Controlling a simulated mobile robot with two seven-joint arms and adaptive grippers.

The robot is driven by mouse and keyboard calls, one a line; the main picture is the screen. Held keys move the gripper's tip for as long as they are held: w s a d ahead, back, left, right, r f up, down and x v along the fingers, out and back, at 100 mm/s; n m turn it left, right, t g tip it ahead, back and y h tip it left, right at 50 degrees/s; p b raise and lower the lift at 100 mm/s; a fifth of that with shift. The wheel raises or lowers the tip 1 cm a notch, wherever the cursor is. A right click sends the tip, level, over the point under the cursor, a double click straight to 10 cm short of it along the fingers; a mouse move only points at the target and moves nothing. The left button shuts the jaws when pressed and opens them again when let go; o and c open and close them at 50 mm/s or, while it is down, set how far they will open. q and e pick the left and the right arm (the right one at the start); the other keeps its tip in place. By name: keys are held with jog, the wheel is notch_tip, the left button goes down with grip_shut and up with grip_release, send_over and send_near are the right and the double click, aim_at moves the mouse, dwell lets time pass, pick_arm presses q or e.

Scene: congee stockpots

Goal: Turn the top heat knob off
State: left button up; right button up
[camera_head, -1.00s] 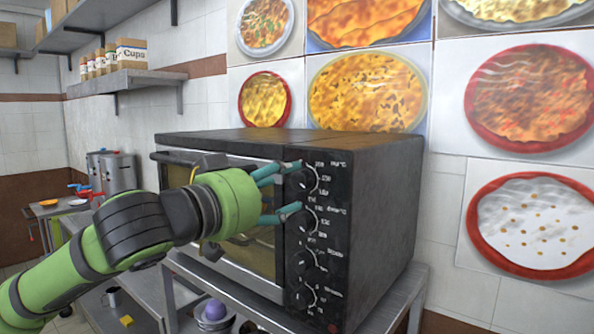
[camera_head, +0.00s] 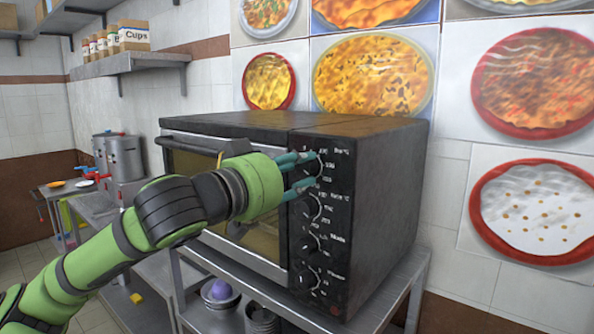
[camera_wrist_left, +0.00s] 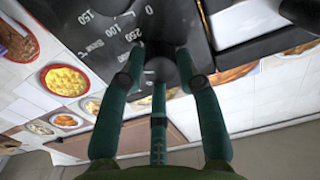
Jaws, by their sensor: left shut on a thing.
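The black oven (camera_head: 380,190) stands on a metal table, with a column of heat knobs on its front panel. The top heat knob (camera_head: 313,168) is at the panel's upper end, partly covered by my fingers. My left gripper (camera_head: 311,172) reaches it from the left, its teal fingers shut on the knob from above and below. In the left wrist view the gripper (camera_wrist_left: 160,78) has its fingers around the dark knob (camera_wrist_left: 160,62). Dial numbers such as 0, 100, 150 and 250 show around it. The knob's pointer is hidden. My right gripper is not in view.
The second knob (camera_head: 311,206), third knob (camera_head: 307,243) and bottom knob (camera_head: 307,278) sit below in the same column. The oven door handle (camera_head: 190,145) lies left of the panel. A wall shelf (camera_head: 130,65) with boxes is at the upper left.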

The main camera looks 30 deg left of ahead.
pick_arm(q)
jog(key=shift+f+n, duration=0.2)
jog(key=shift+n, duration=0.1)
jog(key=n+b, duration=0.2)
jog(key=n, duration=0.2)
jog(key=shift+d+f+n+b, duration=0.1)
jog(key=shift+f+n+b, duration=0.05)
jog(key=shift+n+b, duration=0.15)
jog(key=n+b, duration=0.2)
jog(key=n, duration=0.4)
jog(key=n+b, duration=0.2)
jog(key=n, duration=0.2)
jog(key=n+b, duration=0.1)
jog(key=n, duration=0.2)
jog(key=shift+r+n+b, duration=0.15)
jog(key=shift+n+b, duration=0.25)
jog(key=shift+n, duration=1)
jog(key=shift+r+n+b, duration=0.1)
jog(key=shift+n+b, duration=0.3)
jog(key=shift+n, duration=1)
jog(key=shift+r, duration=0.1)
